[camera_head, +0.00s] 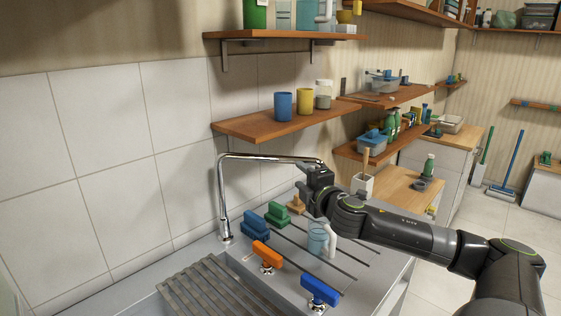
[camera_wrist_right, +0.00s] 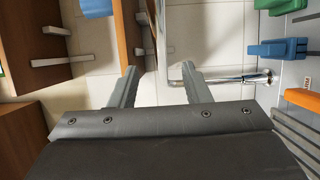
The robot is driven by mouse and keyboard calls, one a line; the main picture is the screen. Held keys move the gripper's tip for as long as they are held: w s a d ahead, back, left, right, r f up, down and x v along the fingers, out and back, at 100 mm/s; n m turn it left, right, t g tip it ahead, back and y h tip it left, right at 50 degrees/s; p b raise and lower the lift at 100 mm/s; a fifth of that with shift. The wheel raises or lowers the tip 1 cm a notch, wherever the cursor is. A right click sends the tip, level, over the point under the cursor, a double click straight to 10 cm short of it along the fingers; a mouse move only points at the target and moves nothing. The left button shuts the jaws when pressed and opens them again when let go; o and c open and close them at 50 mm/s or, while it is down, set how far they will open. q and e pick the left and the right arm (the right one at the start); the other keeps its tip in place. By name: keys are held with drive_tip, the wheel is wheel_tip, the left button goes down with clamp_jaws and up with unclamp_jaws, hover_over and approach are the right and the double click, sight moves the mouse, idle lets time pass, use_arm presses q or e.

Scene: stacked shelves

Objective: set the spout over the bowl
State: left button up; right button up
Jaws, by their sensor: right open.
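The chrome spout (camera_head: 262,157) rises from the grey counter by the tiled wall, bends at the top and reaches right, over the grooved drainboard. It also shows in the wrist view (camera_wrist_right: 235,79). My right gripper (camera_head: 310,183) is open at the spout's free end. In the wrist view its two fingers (camera_wrist_right: 160,82) are spread, with the spout's end close to the right finger; I cannot tell if they touch. The sink bowl (camera_head: 250,286) is at the lower left, partly covered by a slatted rack and cut by the frame edge. My left gripper is out of view.
Orange (camera_head: 267,254) and blue (camera_head: 320,290) handles stand at the front. A wooden shelf (camera_head: 285,122) with cups hangs above the spout.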

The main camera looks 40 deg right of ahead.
sight(284, 160)
drive_tip(key=p+x, duration=0.3)
drive_tip(key=x, duration=0.8)
drive_tip(key=shift+r, duration=0.1)
drive_tip(key=shift+p+x, duration=0.35)
drive_tip(key=shift+x, duration=0.5)
drive_tip(key=shift+s, duration=0.1)
clamp_jaws()
